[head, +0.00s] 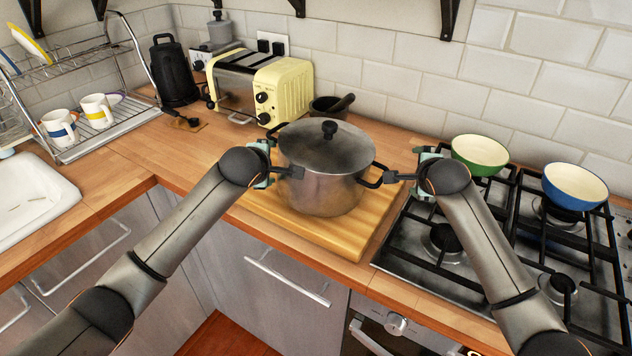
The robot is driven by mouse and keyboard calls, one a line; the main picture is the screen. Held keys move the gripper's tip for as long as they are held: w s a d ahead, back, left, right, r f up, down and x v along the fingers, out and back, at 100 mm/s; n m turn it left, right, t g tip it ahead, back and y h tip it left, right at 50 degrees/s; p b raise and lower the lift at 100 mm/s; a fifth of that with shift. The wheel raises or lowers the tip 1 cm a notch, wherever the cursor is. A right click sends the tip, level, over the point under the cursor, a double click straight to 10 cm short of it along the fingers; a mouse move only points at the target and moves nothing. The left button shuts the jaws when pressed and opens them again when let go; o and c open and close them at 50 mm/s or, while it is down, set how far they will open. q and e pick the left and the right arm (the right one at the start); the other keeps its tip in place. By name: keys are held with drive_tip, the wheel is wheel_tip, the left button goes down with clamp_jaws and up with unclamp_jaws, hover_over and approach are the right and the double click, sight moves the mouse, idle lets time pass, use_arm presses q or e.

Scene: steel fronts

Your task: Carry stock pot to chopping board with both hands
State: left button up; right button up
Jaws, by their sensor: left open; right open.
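The stock pot (322,190), steel with a lid and black knob, stands upright over the wooden chopping board (350,241) on the counter. Whether its base rests fully on the board is partly hard to see, but no gap shows. My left gripper (288,172) is open at the pot's left handle. My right gripper (388,178) is open at the pot's right handle (372,182), its fingertips very close to it. Whether the fingers touch the handles cannot be told.
A gas hob (411,240) lies right of the board, with a green bowl (480,155) and a blue bowl (574,187) on it. A yellow toaster (259,88), a black kettle (174,72) and a mortar (329,108) stand behind. A dish rack (121,113) and sink (36,197) are left.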

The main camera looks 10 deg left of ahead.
use_arm(q)
drive_tip(key=v, duration=0.9)
drive_tip(key=shift+s, duration=0.3)
drive_tip(key=shift+r, duration=0.1)
use_arm(e)
drive_tip(key=shift+s+r, duration=0.1)
drive_tip(key=shift+s, duration=0.05)
use_arm(q)
drive_tip(key=shift+d, duration=0.1)
use_arm(e)
drive_tip(key=v, duration=1.1)
drive_tip(key=shift+s+r, duration=0.2)
drive_tip(key=shift+s, duration=0.1)
use_arm(q)
wheel_tip(320, 180, up, 8)
drive_tip(key=p, duration=0.3)
drive_tip(key=shift+p, duration=0.3)
use_arm(e)
drive_tip(key=shift+r, duration=1.8)
drive_tip(key=shift+r, duration=0.15)
